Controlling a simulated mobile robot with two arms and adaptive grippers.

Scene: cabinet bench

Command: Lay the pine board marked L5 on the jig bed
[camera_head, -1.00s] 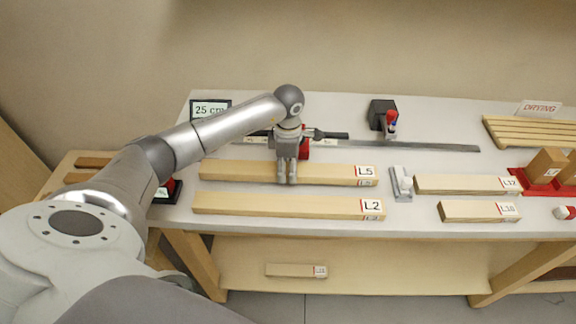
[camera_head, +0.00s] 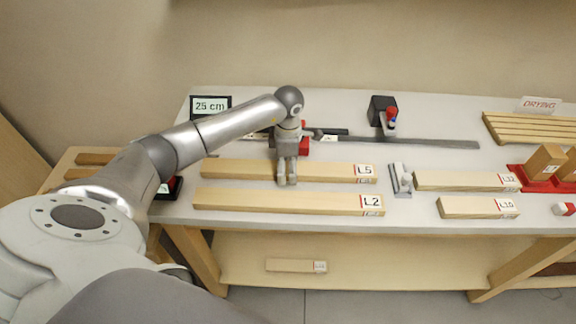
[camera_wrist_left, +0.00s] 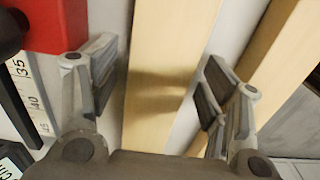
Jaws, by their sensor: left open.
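The pine board marked L5 (camera_head: 330,172) lies flat on the bench, its label at the right end. My left gripper (camera_head: 287,182) is over its middle, pointing down. In the left wrist view, the open fingers (camera_wrist_left: 165,95) stand on either side of the board (camera_wrist_left: 170,45), with gaps showing, so it is not clamped. A long grey rail (camera_head: 430,144) with a scale and a red block (camera_head: 304,146) lies behind the board; I take it for the jig bed. My arm hides part of it. My right gripper is not in view.
Board L2 (camera_head: 280,202) lies just in front of L5. A small grey fixture (camera_head: 400,180) stands off its right end, with boards L12 (camera_head: 455,181) and L10 (camera_head: 465,207) beyond. A black display (camera_head: 210,106) reads 25 cm. A slatted drying rack (camera_head: 530,132) is at right.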

